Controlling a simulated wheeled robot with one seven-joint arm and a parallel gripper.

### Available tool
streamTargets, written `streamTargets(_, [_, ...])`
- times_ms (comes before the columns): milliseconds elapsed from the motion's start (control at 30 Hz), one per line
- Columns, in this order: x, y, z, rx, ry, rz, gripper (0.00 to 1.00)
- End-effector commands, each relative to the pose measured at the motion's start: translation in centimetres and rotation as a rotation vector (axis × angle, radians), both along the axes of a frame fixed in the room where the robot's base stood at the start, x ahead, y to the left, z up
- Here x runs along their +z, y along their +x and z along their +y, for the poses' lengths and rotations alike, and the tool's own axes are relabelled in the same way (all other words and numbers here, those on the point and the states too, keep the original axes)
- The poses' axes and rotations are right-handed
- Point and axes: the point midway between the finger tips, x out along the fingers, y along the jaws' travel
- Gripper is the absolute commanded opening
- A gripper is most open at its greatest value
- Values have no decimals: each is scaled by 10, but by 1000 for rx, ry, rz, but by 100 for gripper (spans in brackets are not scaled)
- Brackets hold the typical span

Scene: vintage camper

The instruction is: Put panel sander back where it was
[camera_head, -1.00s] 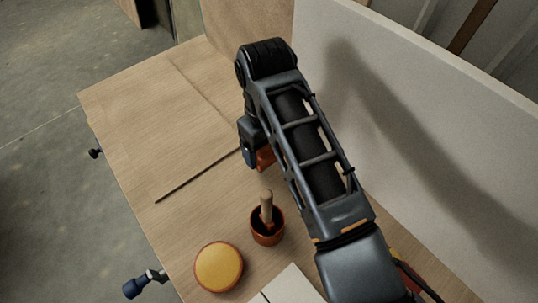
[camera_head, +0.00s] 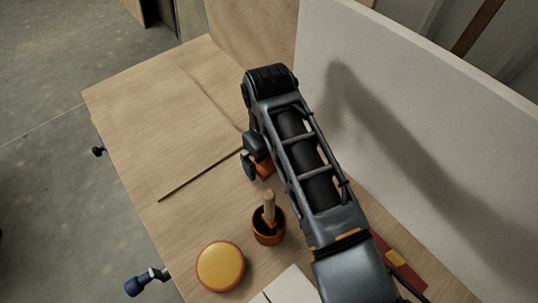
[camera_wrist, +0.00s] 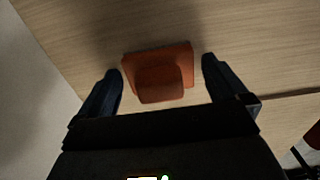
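The panel sander (camera_wrist: 158,75), an orange-red block with a raised grip, lies on the wooden bench top in the wrist view. In the head view only a small orange-red part of it (camera_head: 266,169) shows beside my arm. My gripper (camera_wrist: 162,66) is open, with one dark finger on each side of the sander and a visible gap on both sides. In the head view my gripper (camera_head: 257,170) is low over the bench, and its far finger is hidden behind the arm.
A reddish cup with a wooden-handled tool (camera_head: 268,228) and a round yellow-topped disc (camera_head: 220,265) stand near the front. A white sheet (camera_head: 289,287) lies beside them. A red item with yellow (camera_head: 400,262) is at right. A pale upright panel (camera_head: 400,120) bounds the right. The bench's left part is clear.

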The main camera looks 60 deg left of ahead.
Motion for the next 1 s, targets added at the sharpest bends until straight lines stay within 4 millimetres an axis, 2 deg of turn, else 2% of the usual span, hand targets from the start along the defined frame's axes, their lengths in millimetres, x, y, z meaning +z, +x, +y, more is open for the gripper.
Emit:
streamTargets(167, [1, 0, 0, 0, 0, 0, 100])
streamTargets(333, [11, 1, 1, 1, 2, -1, 100])
streamTargets(800, [100, 0, 1, 1, 3, -1, 100])
streamTargets(1000, [119, 0, 1, 0, 1, -1, 100])
